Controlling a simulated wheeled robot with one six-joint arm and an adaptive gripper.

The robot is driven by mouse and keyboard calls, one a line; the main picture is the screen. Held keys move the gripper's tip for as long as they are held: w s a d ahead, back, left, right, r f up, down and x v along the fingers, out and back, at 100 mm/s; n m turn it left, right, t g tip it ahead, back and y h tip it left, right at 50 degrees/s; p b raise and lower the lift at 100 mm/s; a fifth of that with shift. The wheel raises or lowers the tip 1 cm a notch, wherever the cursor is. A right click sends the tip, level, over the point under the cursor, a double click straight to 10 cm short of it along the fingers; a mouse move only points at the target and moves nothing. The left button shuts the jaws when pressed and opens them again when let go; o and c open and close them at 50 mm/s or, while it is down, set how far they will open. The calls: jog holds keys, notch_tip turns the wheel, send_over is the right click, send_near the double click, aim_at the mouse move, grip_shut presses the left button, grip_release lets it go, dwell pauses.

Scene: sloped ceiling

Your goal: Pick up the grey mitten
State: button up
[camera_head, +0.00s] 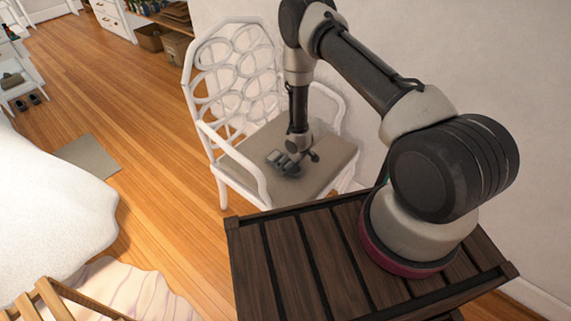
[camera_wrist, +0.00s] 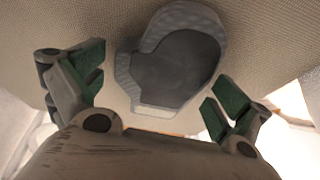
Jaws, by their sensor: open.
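The grey mitten (camera_wrist: 178,68) lies flat on the beige chair seat (camera_wrist: 60,22), with a lighter quilted rim around its darker middle. In the wrist view it sits between and beyond the green-padded fingertips of my gripper (camera_wrist: 152,92). The fingers are spread apart and hold nothing. In the head view my gripper (camera_head: 283,163) hangs just over the seat of the white chair (camera_head: 206,140).
The chair has white armrests on both sides and a looped back near the wall. A dark slatted wooden surface (camera_head: 285,262) is in front of the chair. A white bed (camera_head: 50,210) stands at left. Wooden floor (camera_head: 150,130) is clear between them.

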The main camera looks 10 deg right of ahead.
jog(key=c, duration=0.9)
jog(key=shift+r, duration=0.1)
